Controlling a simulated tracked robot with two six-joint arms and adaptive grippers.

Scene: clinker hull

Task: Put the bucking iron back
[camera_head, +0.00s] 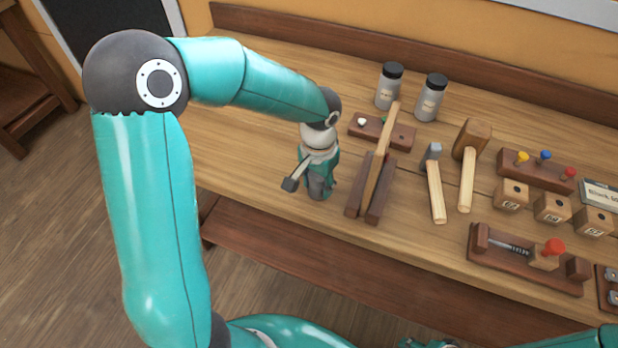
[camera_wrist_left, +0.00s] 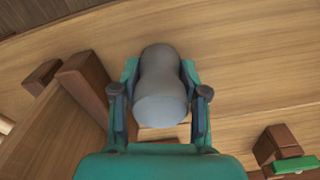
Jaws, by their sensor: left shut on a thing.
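The bucking iron (camera_wrist_left: 161,112) is a smooth grey block with a narrowed waist. My left gripper (camera_wrist_left: 160,72) is shut on it, one finger on each side. In the head view my left gripper (camera_head: 318,172) points down over the bench's front part, left of a dark wooden stand. The grey iron (camera_head: 319,190) shows at its fingertips there. A pale wooden patch (camera_wrist_left: 165,133) shows just under the iron in the left wrist view. I cannot tell whether the iron touches the bench.
The dark stand (camera_head: 354,204) holds an upright plank (camera_head: 380,160) close to my gripper's right. Behind is a small board (camera_head: 403,138) with coloured knobs. The bench's left is clear.

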